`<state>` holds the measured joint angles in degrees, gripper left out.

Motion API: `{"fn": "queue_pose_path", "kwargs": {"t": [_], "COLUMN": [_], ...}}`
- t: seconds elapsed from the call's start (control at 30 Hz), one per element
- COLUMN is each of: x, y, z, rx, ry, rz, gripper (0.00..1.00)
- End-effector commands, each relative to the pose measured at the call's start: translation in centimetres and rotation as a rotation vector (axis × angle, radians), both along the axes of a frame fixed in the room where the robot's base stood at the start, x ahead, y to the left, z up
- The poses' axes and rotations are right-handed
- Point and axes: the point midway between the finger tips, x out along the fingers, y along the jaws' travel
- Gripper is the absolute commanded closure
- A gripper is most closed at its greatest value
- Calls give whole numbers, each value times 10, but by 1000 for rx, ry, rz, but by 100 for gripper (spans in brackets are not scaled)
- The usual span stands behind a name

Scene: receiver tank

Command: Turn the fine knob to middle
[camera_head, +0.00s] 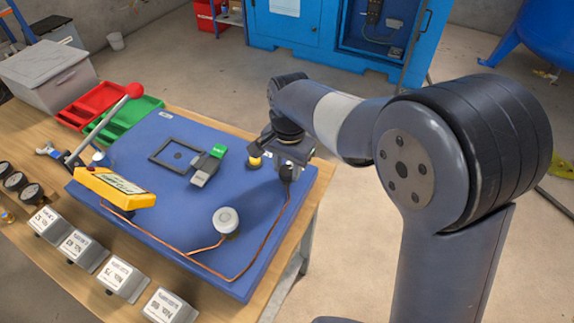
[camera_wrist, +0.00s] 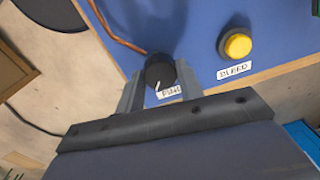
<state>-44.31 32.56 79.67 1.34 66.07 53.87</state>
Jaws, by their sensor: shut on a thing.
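The fine knob (camera_wrist: 159,72) is a black round knob with a white pointer line, beside a white label on the blue board (camera_wrist: 200,20). In the wrist view the pointer is toward the label, at the lower side of the knob. My gripper (camera_wrist: 160,84) is shut on the knob, with one grey finger on each side. In the head view my gripper (camera_head: 290,165) is at the right edge of the blue board (camera_head: 150,215), and the knob (camera_head: 287,174) shows as a dark shape under it.
A yellow bleed button (camera_wrist: 237,46) sits beside the knob, close to my gripper. A copper line runs from the knob to a round white gauge (camera_head: 227,220). A red-tipped lever (camera_head: 134,90), a black frame (camera_head: 178,154) and a green-topped part (camera_head: 207,166) are on the board.

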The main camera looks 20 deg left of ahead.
Motion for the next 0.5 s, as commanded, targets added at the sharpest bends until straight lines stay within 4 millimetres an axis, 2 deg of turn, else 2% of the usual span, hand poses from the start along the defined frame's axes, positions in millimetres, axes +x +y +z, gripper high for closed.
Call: {"fn": "queue_pose_path", "kwargs": {"t": [0.27, 0.5], "x": [0, 0], "y": [0, 0], "z": [1, 2], "rx": [-1, -1], "ry": [1, 1], "rz": [69, 234], "gripper": [88, 88]}}
